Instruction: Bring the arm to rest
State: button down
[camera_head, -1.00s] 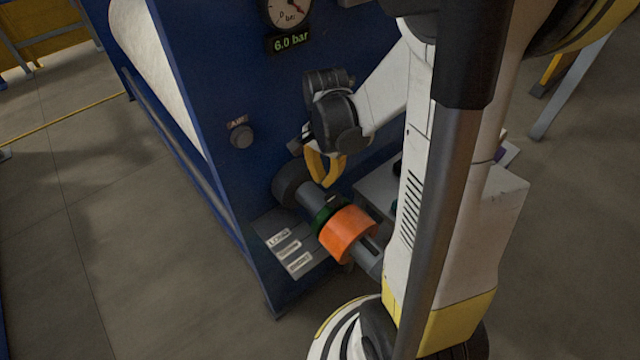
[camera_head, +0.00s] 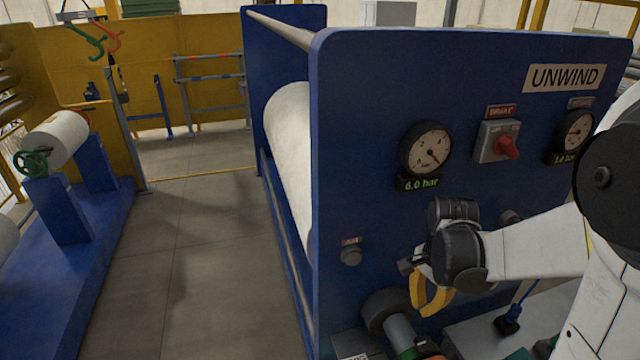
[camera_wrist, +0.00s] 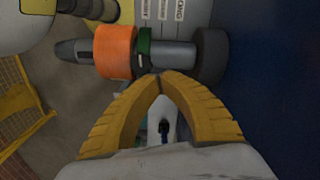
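My gripper (camera_head: 428,312) hangs in front of the blue unwind panel (camera_head: 420,90), with its yellow fingers pointing down. In the wrist view the fingertips (camera_wrist: 159,75) come together with nothing between them. Past the tips is a grey shaft (camera_wrist: 173,54) carrying an orange ring (camera_wrist: 114,52) and a green collar (camera_wrist: 144,47). In the head view the shaft (camera_head: 398,334) is below my gripper, and its near end is cut off by the frame. My gripper appears apart from it.
An air knob (camera_head: 351,256), gauges (camera_head: 427,149) and a red switch (camera_head: 506,147) sit on the panel near my arm. A grey ledge (camera_head: 475,335) lies below. Left of the panel, the floor (camera_head: 190,270) is clear, with another roll stand (camera_head: 62,215) beyond.

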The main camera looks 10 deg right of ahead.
jog(key=s+a+f+n+t+b, duration=0.2)
jog(key=a+n+b, duration=0.5)
jog(key=b, duration=0.4)
jog(key=s+a+f+n+t+b, duration=0.2)
jog(key=a+f+n+t+b, duration=0.3)
jog(key=b, duration=0.6)
jog(key=a+f+n, duration=0.1)
jog(key=a+n, duration=0.1)
jog(key=shift+s+a+f+n, duration=0.3)
jog(key=shift+s+a+f, duration=0.05)
